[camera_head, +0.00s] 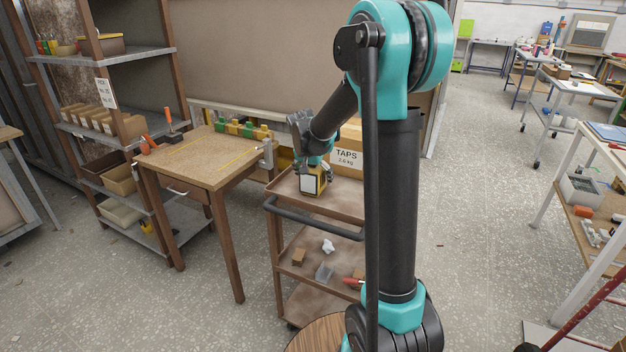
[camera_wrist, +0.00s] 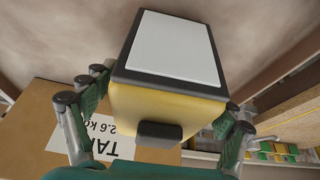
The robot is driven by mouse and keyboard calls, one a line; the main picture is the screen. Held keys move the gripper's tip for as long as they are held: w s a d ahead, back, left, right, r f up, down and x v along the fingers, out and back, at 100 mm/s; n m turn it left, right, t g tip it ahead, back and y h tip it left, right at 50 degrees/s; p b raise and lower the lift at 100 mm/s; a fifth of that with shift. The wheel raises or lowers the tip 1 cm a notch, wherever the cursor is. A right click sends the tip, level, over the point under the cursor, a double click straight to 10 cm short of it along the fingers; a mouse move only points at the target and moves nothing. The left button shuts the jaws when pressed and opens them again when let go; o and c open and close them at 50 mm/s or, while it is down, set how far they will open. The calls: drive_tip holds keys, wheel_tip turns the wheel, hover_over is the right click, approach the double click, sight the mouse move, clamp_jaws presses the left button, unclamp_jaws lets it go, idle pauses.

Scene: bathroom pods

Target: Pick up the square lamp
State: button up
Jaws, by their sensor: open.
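The square lamp (camera_head: 309,184) is a small yellow block with a black-framed white panel. It is on the top shelf of the brown cart, near a cardboard box. In the wrist view the lamp (camera_wrist: 170,60) fills the middle, with its white panel and a dark tab showing. My gripper (camera_head: 314,166) is right at the lamp, reaching from above and behind it. Its fingers show on the left and right of the lamp in the wrist view, open, with the lamp between them. Whether either finger touches it I cannot tell.
A cardboard box (camera_head: 347,157) labelled TAPS stands on the cart (camera_head: 340,205) just behind the lamp. The cart's dark handle bar (camera_head: 310,221) runs along its front. A wooden table (camera_head: 208,160) stands to the left. Small objects lie on the lower shelf. Open floor lies to the right.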

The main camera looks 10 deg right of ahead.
drive_tip(key=c, duration=1.5)
drive_tip(key=shift+c, duration=0.2)
